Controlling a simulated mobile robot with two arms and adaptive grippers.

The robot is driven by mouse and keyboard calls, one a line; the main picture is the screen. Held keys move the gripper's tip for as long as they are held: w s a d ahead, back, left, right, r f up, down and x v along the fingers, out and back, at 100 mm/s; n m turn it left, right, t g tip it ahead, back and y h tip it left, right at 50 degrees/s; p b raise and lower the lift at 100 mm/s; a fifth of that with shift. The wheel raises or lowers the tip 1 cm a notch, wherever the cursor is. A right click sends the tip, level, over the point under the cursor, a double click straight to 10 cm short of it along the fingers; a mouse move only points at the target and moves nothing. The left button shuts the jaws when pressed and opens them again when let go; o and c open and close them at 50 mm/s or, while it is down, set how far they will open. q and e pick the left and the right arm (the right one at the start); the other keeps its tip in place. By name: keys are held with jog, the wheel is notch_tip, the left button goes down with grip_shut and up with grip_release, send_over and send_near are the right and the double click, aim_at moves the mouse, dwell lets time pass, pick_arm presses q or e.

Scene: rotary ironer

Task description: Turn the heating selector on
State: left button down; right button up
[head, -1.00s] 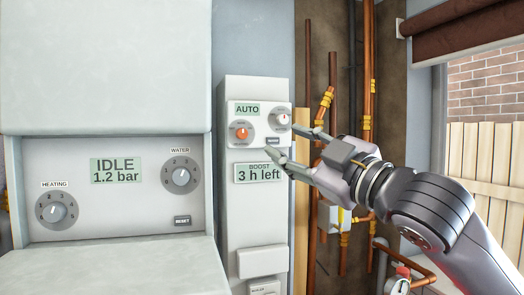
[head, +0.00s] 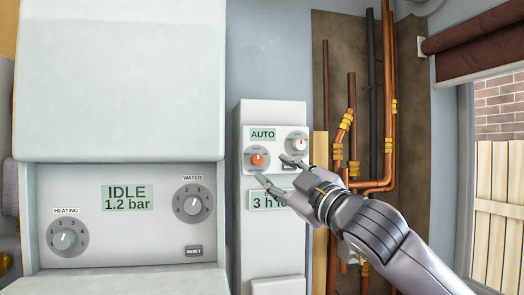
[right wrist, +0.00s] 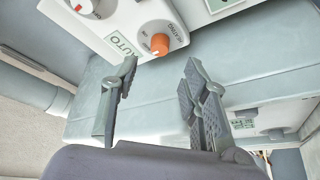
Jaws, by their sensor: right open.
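The heating selector is an orange knob (head: 257,160) on a pale round dial, on the front of a narrow white control box (head: 272,115). In the right wrist view the orange knob (right wrist: 160,43) has the label HEATING beside it. My right gripper (head: 272,168) is open and empty, its fingers in front of the box just below and right of the orange knob. In the right wrist view the knob is beyond the gap between the open fingers (right wrist: 161,68), with no contact visible. My left gripper is not in view.
The fingers partly hide the lower display. A boiler panel (head: 120,235) with grey heating (head: 65,239) and water (head: 192,204) dials is at left. Copper pipes (head: 388,110) run at right.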

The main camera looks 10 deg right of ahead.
aim_at(258, 160)
jog(key=p+x, duration=0.2)
jog(key=x, duration=0.3)
jog(key=shift+w+a+r, duration=0.1)
jog(key=shift+w+r, duration=0.1)
jog(key=shift+w, duration=0.15)
jog(key=shift+w+a+p, duration=0.2)
jog(key=shift+w+p, duration=0.15)
jog(key=shift+d, duration=0.1)
jog(key=shift+c, duration=0.6)
grip_shut()
